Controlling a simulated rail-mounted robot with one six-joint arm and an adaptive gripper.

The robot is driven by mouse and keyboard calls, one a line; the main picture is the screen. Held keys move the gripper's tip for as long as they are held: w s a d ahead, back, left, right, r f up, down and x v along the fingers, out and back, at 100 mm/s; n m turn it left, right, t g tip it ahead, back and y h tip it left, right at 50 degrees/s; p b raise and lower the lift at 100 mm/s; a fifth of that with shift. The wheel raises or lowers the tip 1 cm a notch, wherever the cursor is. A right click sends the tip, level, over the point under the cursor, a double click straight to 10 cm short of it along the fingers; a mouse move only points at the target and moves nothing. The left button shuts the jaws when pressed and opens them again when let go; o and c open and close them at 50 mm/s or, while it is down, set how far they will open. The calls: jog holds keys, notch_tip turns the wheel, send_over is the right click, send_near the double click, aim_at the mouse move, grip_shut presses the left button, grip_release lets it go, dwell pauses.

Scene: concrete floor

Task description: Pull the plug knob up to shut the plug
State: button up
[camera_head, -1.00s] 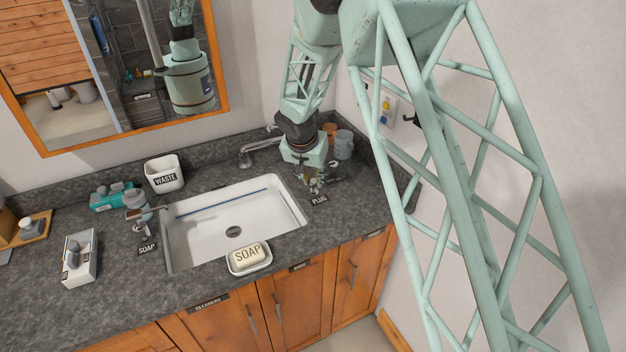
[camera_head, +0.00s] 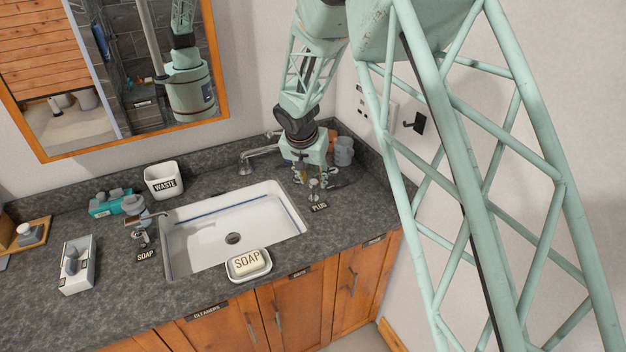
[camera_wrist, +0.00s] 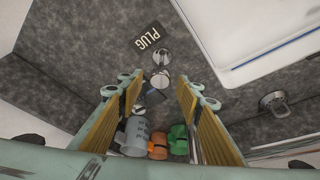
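The plug knob (camera_head: 314,187) is a small metal knob standing upright on the dark counter, right of the sink, behind the PLUG label (camera_head: 320,206). In the wrist view the knob (camera_wrist: 160,78) shows ahead, between the lines of the two fingers. My gripper (camera_head: 313,178) is open, pointing down at the counter just behind the knob. In the wrist view the gripper (camera_wrist: 158,90) has its yellow-lined fingers spread apart with a clear gap. Whether a finger touches the knob cannot be told.
The white sink (camera_head: 180,262) lies left of the knob, with a metal tap (camera_head: 258,156) behind it. Grey and orange cups (camera_head: 343,150) stand close behind my gripper. A soap dish (camera_head: 249,276) sits at the sink's front edge. The wall is close on the right.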

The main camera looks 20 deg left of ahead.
jog(key=shift+r, duration=0.1)
dwell(0.3)
jog(key=v, duration=1.1)
jog(key=shift+r, duration=0.3)
jog(key=shift+s, duration=0.1)
dwell(0.4)
